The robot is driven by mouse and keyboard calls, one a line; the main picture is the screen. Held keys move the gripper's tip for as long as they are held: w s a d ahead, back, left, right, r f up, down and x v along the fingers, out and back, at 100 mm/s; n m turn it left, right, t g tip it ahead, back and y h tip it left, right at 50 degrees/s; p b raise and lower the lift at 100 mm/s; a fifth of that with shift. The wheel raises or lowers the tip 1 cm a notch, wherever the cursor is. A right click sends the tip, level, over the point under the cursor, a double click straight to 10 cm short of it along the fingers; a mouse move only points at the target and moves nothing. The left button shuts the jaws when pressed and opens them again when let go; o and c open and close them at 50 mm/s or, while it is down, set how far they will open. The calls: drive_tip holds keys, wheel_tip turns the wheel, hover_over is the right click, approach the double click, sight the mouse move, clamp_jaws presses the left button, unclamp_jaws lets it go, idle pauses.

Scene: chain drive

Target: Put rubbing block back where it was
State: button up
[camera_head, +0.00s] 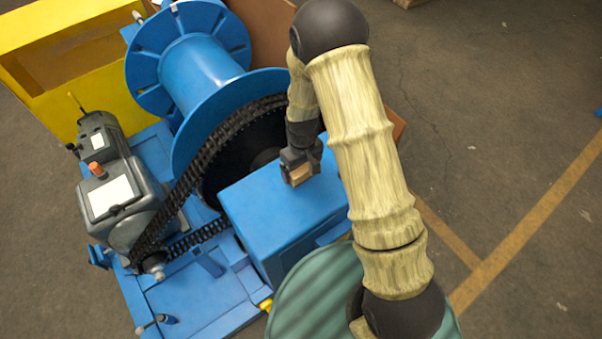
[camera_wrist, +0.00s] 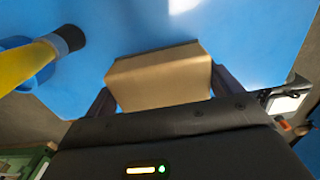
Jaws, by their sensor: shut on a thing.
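The rubbing block (camera_wrist: 158,82) is a tan, box-shaped piece between the two dark fingers of my gripper (camera_wrist: 160,95) in the wrist view. In the head view the block (camera_head: 299,174) shows small and brown at the tip of my gripper (camera_head: 300,170). My gripper is shut on it, over the flat top of the blue box-shaped housing (camera_head: 270,220). I cannot tell whether the block touches that top. The blue surface (camera_wrist: 240,60) fills the wrist view behind the block.
A large blue spool (camera_head: 200,70) with a black chain (camera_head: 185,190) stands left of my gripper. A grey motor unit (camera_head: 115,195) and a yellow box (camera_head: 60,60) are farther left. A yellow handle with a dark end (camera_wrist: 40,60) shows left in the wrist view. Open floor lies right.

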drive_tip(key=shift+d+f, duration=0.1)
drive_tip(key=shift+d, duration=0.05)
drive_tip(key=shift+f, duration=0.4)
drive_tip(key=shift+f+p, duration=0.5)
drive_tip(key=shift+f, duration=1.15)
drive_tip(key=shift+f, duration=0.2)
drive_tip(key=o, duration=0.7)
drive_tip(key=shift+r, duration=0.1)
